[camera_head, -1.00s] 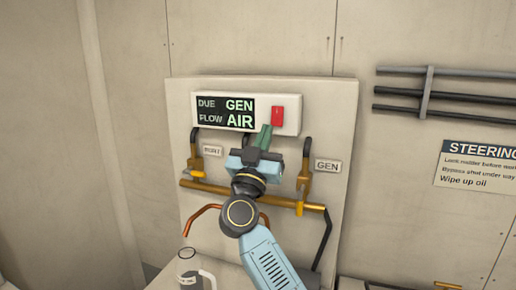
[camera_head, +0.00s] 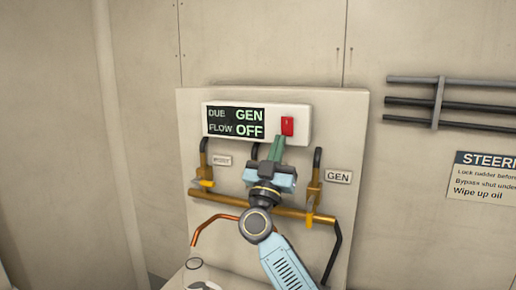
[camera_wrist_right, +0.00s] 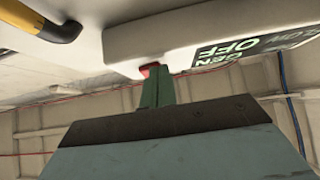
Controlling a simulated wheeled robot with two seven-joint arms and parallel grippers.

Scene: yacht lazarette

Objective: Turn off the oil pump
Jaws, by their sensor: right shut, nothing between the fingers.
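The pump panel is a white box (camera_head: 256,109) with a dark display (camera_head: 235,122) that reads DUE GEN and FLOW OFF. A red switch (camera_head: 287,126) sits at its right end. My right gripper (camera_head: 278,146) is shut and empty, its green fingertips just below the switch. In the right wrist view, the fingertips (camera_wrist_right: 157,88) reach up to the red switch (camera_wrist_right: 150,70) and cover part of it. I cannot tell whether they touch it. My left gripper is not in view.
Below the box are brass pipes (camera_head: 235,206), a left valve (camera_head: 204,183), a right valve (camera_head: 313,196) and a GEN label (camera_head: 338,177). A middle valve is mostly hidden by my gripper. A clear jug (camera_head: 194,264) stands at the lower left. Dark pipes (camera_head: 408,106) run along the right wall.

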